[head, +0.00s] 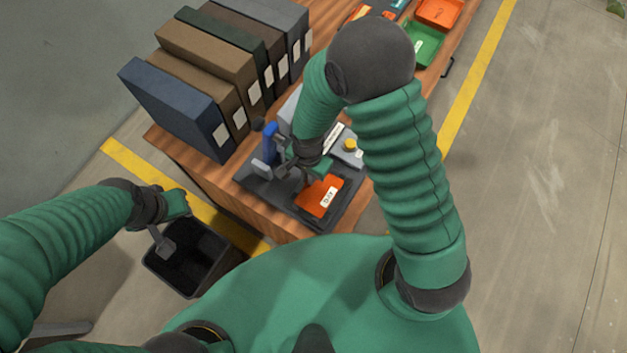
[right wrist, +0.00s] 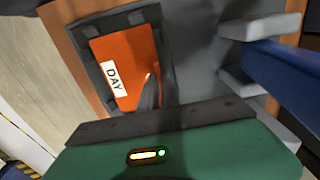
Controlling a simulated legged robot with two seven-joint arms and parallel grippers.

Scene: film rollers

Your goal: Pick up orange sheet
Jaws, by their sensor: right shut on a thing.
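The orange sheet (head: 318,197) with a white "DAY" label lies in a dark tray (head: 277,205) near the table's front end. It also shows in the right wrist view (right wrist: 118,55), flat or nearly flat in the tray. My right gripper (head: 306,174) is down at the sheet's edge and is shut on it; the fingers in the right wrist view (right wrist: 150,92) are partly in shadow. Whether the sheet is lifted cannot be told. My left gripper (head: 164,242) hangs over a black bin (head: 184,262), away from the sheet; its finger opening is unclear.
A blue-handled grey device (head: 269,140) stands beside the tray. Several large binders (head: 180,95) stand in a row at the table's left. Green (head: 422,48) and orange (head: 437,12) trays are at the far end. A yellow-buttoned grey box (head: 347,150) is behind the sheet.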

